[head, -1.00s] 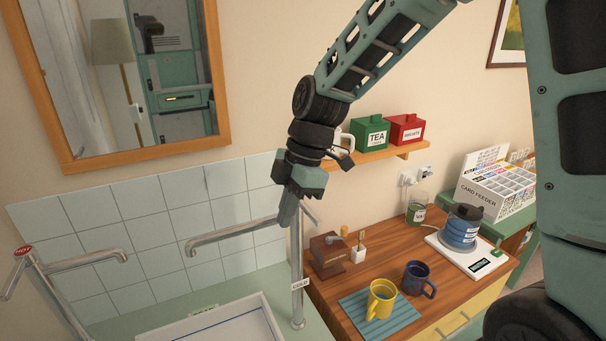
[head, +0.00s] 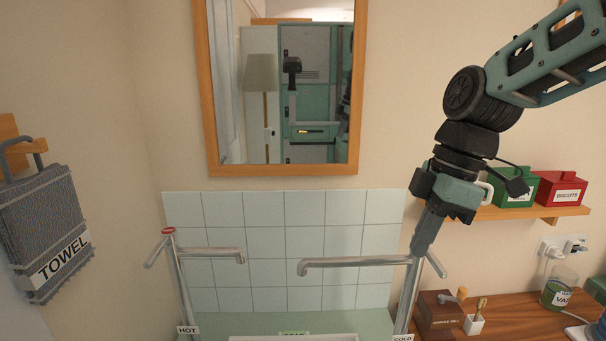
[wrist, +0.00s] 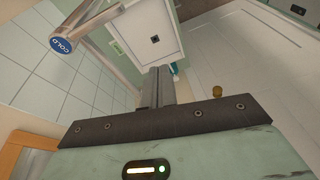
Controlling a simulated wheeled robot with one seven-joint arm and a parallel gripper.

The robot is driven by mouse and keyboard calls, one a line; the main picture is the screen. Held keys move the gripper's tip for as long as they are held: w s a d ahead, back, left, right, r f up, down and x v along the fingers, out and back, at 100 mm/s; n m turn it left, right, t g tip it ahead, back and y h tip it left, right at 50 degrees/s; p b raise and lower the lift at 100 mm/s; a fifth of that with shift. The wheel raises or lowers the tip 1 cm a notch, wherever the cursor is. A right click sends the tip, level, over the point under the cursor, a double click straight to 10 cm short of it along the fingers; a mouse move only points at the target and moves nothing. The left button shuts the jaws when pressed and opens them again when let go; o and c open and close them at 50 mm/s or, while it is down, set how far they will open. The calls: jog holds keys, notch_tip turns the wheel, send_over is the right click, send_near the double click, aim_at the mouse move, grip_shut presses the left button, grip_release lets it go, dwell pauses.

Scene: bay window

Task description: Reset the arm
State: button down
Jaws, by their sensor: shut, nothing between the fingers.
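My gripper (head: 424,236) hangs from my arm at the right of the head view, pointing down, in front of the tiled wall and beside the upper end of the cold tap (head: 408,290). Its fingers are together and hold nothing. In the wrist view the shut fingers (wrist: 158,88) point toward the white basin (wrist: 150,38). The cold tap's blue-ended lever (wrist: 62,45) is at the upper left there. In the head view I cannot tell whether the gripper touches the tap.
The hot tap (head: 182,285) stands left of the basin (head: 290,337). A grey towel (head: 42,225) hangs at the far left. A shelf (head: 520,213) holds green and red tins behind my gripper. A wooden counter (head: 500,318) with a coffee mill (head: 438,310) lies at the lower right.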

jog(key=s+a+f+m+h+b, duration=0.1)
jog(key=s+f+m, duration=0.3)
jog(key=s, duration=0.5)
jog(key=s+a+f+m+h, duration=0.1)
jog(key=s+a+f+m, duration=0.3)
jog(key=s+f, duration=0.3)
jog(key=shift+s+a+h+b, duration=0.15)
jog(key=shift+s+h+b, duration=0.2)
jog(key=shift+s, duration=0.55)
